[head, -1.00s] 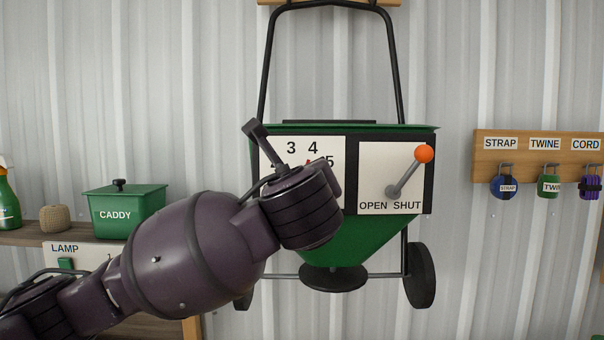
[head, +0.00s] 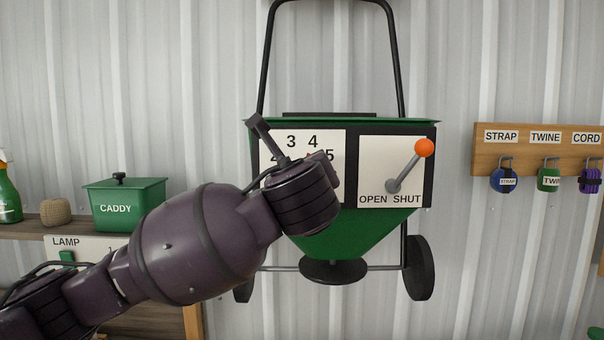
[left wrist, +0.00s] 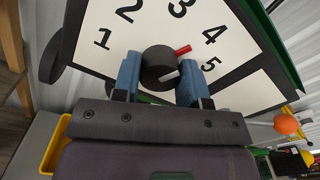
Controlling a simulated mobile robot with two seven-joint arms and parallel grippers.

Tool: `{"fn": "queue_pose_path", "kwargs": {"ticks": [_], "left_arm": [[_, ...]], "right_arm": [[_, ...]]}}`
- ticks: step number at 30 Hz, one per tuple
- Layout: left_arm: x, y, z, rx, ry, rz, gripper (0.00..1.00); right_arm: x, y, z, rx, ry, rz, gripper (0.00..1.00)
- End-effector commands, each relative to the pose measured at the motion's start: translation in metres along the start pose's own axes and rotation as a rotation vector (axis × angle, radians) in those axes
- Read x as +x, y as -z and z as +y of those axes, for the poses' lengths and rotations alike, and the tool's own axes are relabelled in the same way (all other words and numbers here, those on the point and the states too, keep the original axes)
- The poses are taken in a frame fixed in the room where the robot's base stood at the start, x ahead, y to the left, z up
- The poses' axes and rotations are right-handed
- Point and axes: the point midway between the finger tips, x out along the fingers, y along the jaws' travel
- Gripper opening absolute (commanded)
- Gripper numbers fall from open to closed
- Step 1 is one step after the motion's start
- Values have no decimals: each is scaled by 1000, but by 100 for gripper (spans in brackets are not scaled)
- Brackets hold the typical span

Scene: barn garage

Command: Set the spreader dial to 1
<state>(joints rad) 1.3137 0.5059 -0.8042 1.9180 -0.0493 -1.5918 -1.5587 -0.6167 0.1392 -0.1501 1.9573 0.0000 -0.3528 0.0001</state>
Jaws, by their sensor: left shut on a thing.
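The green spreader (head: 350,232) hangs against the wall in the head view. Its number plate (head: 268,195) is partly hidden by my left arm; 3, 4 and 5 show. In the left wrist view the plate (left wrist: 108,68) shows numbers 1 to 5. The black dial (left wrist: 155,56) is round, with a red pointer (left wrist: 183,49) aimed towards the 4. A pale grey piece shows below the pointer. My left gripper (left wrist: 160,76) has its blue fingers on either side of the dial, shut on it. My right gripper is not in view.
A lever with an orange knob (head: 424,147) stands on the OPEN/SHUT plate (head: 376,165) right of the dial plate, tilted towards SHUT. A green caddy (head: 128,207) sits on the shelf at left. A hook board (head: 515,160) hangs at right.

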Motion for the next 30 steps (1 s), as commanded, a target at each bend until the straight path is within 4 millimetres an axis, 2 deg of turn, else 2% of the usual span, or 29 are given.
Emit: {"fn": "queue_pose_path", "kwargs": {"ticks": [11,30], "left_arm": [[0,2,0,-119,1,0,16],[0,2,1,-700,-1,3,16]], "right_arm": [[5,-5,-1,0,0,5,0],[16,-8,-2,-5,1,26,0]]}}
